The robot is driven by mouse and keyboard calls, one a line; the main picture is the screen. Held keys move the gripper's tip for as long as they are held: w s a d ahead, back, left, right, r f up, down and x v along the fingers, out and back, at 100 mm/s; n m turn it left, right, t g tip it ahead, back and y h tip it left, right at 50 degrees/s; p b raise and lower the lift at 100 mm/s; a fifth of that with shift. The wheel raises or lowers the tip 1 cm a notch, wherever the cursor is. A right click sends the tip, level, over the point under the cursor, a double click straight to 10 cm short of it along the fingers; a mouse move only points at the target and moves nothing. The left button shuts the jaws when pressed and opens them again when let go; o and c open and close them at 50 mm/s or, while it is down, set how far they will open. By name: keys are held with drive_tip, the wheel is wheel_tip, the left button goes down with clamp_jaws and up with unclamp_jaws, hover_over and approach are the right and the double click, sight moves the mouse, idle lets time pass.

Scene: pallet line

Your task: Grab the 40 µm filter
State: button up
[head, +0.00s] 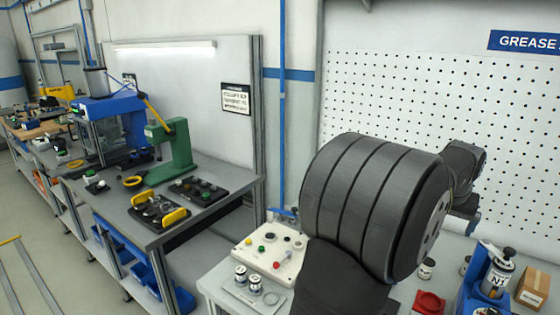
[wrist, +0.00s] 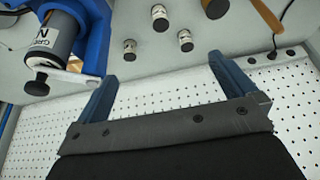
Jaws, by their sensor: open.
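In the wrist view, several small dark cylinders with pale labels stand on the bench, including one on the left (wrist: 130,48), one at the top (wrist: 160,18) and one on the right (wrist: 186,40). Their labels are too small to read, so I cannot tell which is the 40 µm filter. In the head view, a small labelled cylinder (head: 427,268) stands just right of my arm. My gripper (wrist: 163,68) is open and empty, its blue fingers apart from the cylinders.
A blue stand holds a grey canister marked N1 (head: 500,275), also in the wrist view (wrist: 52,40). A cardboard box (head: 533,287) and a red piece (head: 428,302) are nearby. A control box (head: 262,252) with buttons stands left of my arm. A white pegboard (head: 430,95) backs the bench.

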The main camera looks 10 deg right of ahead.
drive_tip(key=shift+c, duration=0.4)
drive_tip(key=c, duration=0.8)
drive_tip(key=shift+o, duration=0.2)
drive_tip(key=m+g+h, duration=0.1)
drive_tip(key=m+g, duration=0.1)
drive_tip(key=m, duration=0.3)
approach(428, 266)
drive_tip(key=shift+m, duration=0.3)
drive_tip(key=d+f, duration=0.1)
drive_tip(key=f, duration=0.1)
drive_tip(key=w+d+f, duration=0.1)
drive_tip(key=f, duration=0.1)
drive_tip(key=w+d+f, duration=0.1)
drive_tip(key=f, duration=0.1)
drive_tip(key=shift+d, duration=0.4)
drive_tip(key=shift+a+x, duration=0.1)
drive_tip(key=shift+x, duration=1.25)
drive_tip(key=shift+a+x, duration=0.15)
drive_tip(key=shift+x, duration=1.2)
